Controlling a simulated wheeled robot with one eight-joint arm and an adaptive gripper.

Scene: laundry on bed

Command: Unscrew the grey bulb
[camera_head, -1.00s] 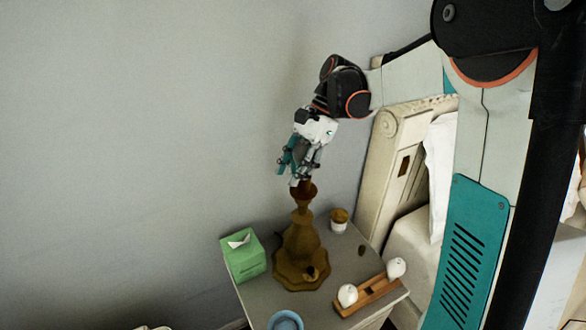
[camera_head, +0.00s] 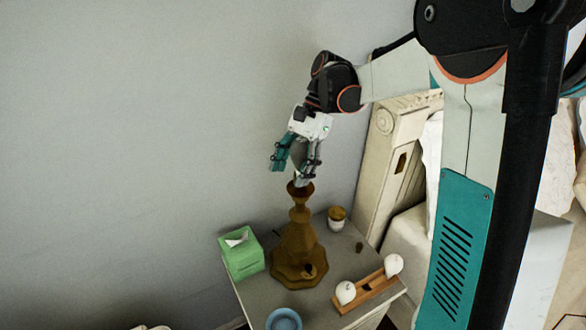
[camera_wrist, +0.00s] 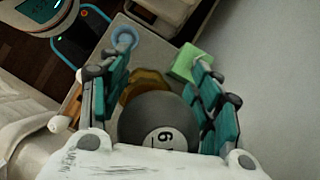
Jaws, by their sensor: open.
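The grey bulb (camera_head: 299,156) is at the top of the brown lamp stand (camera_head: 299,237), partly hidden by my fingers in the head view. In the wrist view the bulb (camera_wrist: 158,122) is a dark grey ball with a pale numbered mark, close in front of my palm. My gripper (camera_head: 294,170) is open around it, pointing down. In the wrist view its teal-padded fingers (camera_wrist: 160,85) stand on both sides of the bulb, with a visible gap on the right. The bulb's join with the lamp is too small to judge.
The lamp stands on a grey bedside table (camera_head: 262,300). Around it are a green tissue box (camera_head: 241,257), a blue bowl (camera_head: 284,320), a small jar (camera_head: 336,219) and a wooden holder (camera_head: 365,290) with two white bulbs (camera_head: 346,293). The headboard (camera_head: 385,170) is to the right.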

